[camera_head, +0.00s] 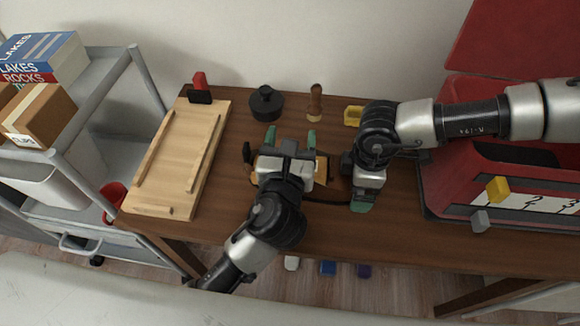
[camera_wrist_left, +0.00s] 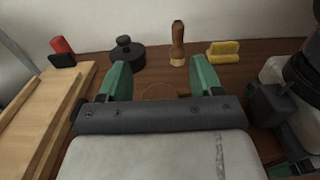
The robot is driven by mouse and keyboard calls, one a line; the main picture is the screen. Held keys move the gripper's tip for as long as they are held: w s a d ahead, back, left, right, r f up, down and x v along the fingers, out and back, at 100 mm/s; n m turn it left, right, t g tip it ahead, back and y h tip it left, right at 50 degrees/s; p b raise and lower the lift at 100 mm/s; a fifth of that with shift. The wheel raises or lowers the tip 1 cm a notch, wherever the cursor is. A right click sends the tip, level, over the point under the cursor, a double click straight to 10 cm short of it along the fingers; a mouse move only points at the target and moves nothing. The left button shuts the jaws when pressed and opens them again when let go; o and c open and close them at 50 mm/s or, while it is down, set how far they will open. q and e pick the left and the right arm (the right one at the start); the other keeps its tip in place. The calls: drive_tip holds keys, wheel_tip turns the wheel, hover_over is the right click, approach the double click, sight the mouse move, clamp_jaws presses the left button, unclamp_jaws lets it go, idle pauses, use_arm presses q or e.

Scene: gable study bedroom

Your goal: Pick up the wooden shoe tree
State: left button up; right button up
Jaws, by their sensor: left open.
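My left gripper (camera_head: 290,138) is open over the middle of the table, its green fingers spread and pointing to the back. In the left wrist view the space between its fingers (camera_wrist_left: 160,80) shows only bare table top. A tan wooden piece (camera_head: 322,168) shows partly from under this gripper; most of it is hidden. An upright brown wooden piece with a pale foot (camera_head: 315,102) stands beyond the fingers, apart from them; it also shows in the left wrist view (camera_wrist_left: 177,43). I cannot tell which is the shoe tree. My right gripper (camera_head: 362,205) points down at the right.
A pale wooden board (camera_head: 180,160) lies at the left, with a red and black thing (camera_head: 200,88) behind it. A black lidded pot (camera_head: 266,103) and a yellow block (camera_head: 353,115) stand at the back. A red box (camera_head: 455,185) fills the right.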

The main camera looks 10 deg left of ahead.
use_arm(q)
drive_tip(key=c, duration=1)
drive_tip(key=shift+o, duration=0.2)
wheel_tip(320, 180, up, 18)
idle(1.0)
wheel_tip(320, 180, down, 7)
drive_tip(key=shift+f, duration=0.2)
idle(1.2)
use_arm(e)
drive_tip(key=o, duration=0.8)
wheel_tip(320, 180, up, 12)
drive_tip(key=shift+r, duration=0.1)
